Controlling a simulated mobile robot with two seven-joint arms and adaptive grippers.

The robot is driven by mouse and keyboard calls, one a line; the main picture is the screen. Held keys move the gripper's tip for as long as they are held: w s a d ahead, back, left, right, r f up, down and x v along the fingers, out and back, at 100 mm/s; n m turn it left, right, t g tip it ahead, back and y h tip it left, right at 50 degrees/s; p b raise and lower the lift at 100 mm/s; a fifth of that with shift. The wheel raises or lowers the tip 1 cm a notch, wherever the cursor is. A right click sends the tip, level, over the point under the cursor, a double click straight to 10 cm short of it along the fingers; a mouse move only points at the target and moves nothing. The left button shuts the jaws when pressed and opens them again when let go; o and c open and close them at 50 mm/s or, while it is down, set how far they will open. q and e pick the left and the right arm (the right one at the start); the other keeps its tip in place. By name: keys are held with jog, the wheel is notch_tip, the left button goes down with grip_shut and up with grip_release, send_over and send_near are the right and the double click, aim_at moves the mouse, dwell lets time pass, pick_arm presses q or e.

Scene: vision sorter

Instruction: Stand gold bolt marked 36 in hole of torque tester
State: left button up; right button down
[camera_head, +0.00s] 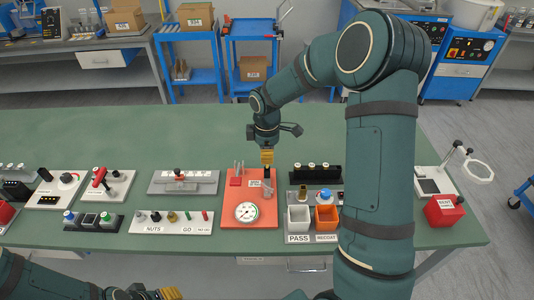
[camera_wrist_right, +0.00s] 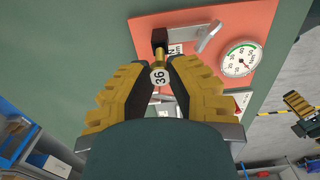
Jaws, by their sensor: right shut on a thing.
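The gold bolt marked 36 (camera_wrist_right: 159,77) is between the yellow fingertips of my right gripper (camera_wrist_right: 160,66) in the right wrist view. Its numbered white head faces the camera, and its gold shank points at a black block on the torque tester. Whether the shank tip is inside the hole is hidden. In the head view my right gripper (camera_head: 267,160) points down over the back of the tester. The orange-red torque tester (camera_head: 235,222) lies on the green table, with a round dial gauge (camera_head: 247,212) at its front. My left gripper (camera_head: 152,294) is partly visible at the bottom edge; its opening is unclear.
Left of the tester are a grey fixture (camera_head: 183,182) and a white NUTS/GO tray (camera_head: 150,228). Right are a black rack (camera_head: 315,175) and white PASS and orange bins (camera_head: 326,217). My right arm hides part of the table's right side. The table behind the tester is clear.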

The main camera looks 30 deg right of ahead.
aim_at(267, 167)
jog(key=shift+f+b, duration=0.95)
jog(key=shift+f, duration=0.75)
jog(key=shift+c, duration=2.1)
grip_release()
jog(key=shift+r, duration=0.1)
jog(key=shift+r+p, duration=1.15)
jog(key=shift+r, duration=0.25)
jog(key=shift+r+p, duration=1.95)
jog(key=shift+r, duration=0.65)
jog(key=shift+f, duration=0.1)
